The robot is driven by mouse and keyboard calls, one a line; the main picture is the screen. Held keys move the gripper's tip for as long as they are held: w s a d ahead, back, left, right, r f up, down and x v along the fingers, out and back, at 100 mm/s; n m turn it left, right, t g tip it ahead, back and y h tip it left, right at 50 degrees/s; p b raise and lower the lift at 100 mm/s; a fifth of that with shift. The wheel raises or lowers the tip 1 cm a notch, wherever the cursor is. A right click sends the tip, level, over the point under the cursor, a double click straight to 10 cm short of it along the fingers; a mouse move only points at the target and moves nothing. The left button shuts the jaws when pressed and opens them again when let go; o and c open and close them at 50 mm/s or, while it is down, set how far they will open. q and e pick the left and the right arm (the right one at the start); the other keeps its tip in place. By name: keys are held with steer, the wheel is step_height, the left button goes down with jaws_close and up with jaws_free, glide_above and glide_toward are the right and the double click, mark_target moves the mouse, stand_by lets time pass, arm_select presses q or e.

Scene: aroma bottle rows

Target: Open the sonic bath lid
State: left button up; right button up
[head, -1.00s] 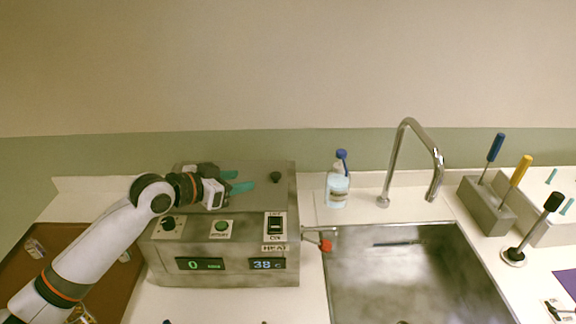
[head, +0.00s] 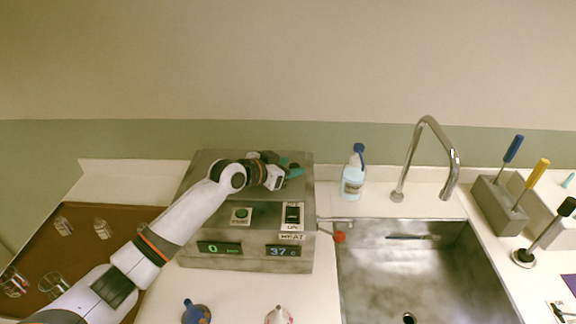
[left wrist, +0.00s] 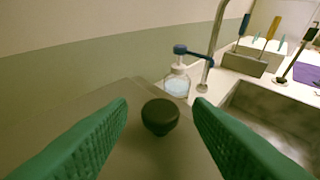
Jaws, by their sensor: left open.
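The sonic bath (head: 298,222) is a grey metal box on the counter with a START button, a HEAT switch and two displays reading 0 and 37. Its flat lid (head: 205,165) is down on top. The lid's round black knob (left wrist: 160,116) shows in the left wrist view, between and a little beyond the green fingertips. My left gripper (head: 293,171) is over the lid at the knob, and it also shows in the left wrist view (left wrist: 160,112). It is open, with gaps between the knob and both fingers. My right gripper is not in view.
A blue-capped bottle (head: 353,178) stands right of the bath. A tap (head: 425,120) and sink (head: 390,270) lie beyond it, with tool holders (head: 495,200) at far right. A brown tray (head: 85,240) with small glassware is at left. Two small flasks (head: 279,316) stand in front.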

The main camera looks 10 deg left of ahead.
arm_select(q)
steer(key=shift+c, duration=0.4)
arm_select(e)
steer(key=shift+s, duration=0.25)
arm_select(q)
jaws_close()
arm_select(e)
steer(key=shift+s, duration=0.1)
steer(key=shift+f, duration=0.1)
